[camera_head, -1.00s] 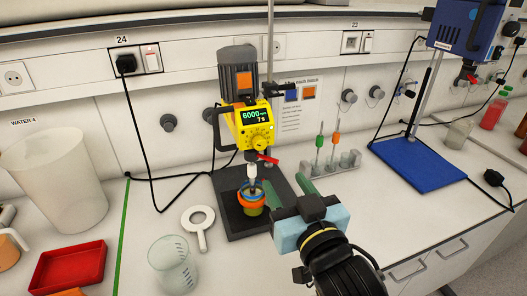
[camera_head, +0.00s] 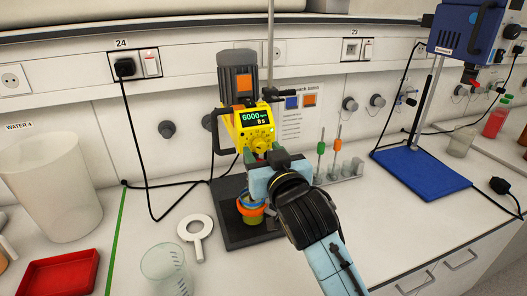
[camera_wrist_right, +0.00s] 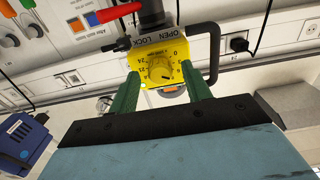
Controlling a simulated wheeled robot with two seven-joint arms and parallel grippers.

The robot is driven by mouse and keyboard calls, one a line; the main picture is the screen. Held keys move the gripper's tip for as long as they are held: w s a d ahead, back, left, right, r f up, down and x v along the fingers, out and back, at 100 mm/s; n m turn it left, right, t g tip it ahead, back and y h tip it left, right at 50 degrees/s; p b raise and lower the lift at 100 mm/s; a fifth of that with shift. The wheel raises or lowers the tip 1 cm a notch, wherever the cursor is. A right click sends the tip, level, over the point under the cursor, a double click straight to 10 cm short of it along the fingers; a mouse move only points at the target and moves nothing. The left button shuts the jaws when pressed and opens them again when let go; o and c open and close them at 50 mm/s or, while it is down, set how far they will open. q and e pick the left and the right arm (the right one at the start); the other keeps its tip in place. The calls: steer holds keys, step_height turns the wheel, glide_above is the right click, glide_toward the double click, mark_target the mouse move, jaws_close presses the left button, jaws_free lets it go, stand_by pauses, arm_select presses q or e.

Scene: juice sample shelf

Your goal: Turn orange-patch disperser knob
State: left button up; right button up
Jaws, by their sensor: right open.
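The disperser has a grey motor (camera_head: 237,78) with an orange patch and a yellow control head (camera_head: 245,122) whose display reads 6000 rpm and 8 s. Its round yellow knob (camera_head: 260,143) faces front, just beyond my right gripper (camera_head: 263,154). In the right wrist view the knob (camera_wrist_right: 160,70) with its number scale lies between the two green fingers of my right gripper (camera_wrist_right: 160,78), which are open and apart. Contact with the knob is not visible. My left gripper is not in view.
A cup with an orange ring (camera_head: 252,211) stands on the black base (camera_head: 230,190) under the disperser, partly hidden by my arm. A tube rack (camera_head: 342,169) and blue stand (camera_head: 418,168) are right.

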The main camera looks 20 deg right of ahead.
steer(key=shift+w, duration=0.25)
steer(key=c, duration=1)
steer(key=shift+r+n+p, duration=0.1)
steer(key=shift+n+p, duration=0.5)
steer(key=shift+p, duration=0.25)
steer(key=n+p, duration=0.4)
steer(key=shift+r, duration=0.1)
steer(key=n+p, duration=0.3)
steer(key=shift+n, duration=0.4)
steer(key=shift+n+p, duration=1.05)
steer(key=shift+n, duration=0.35)
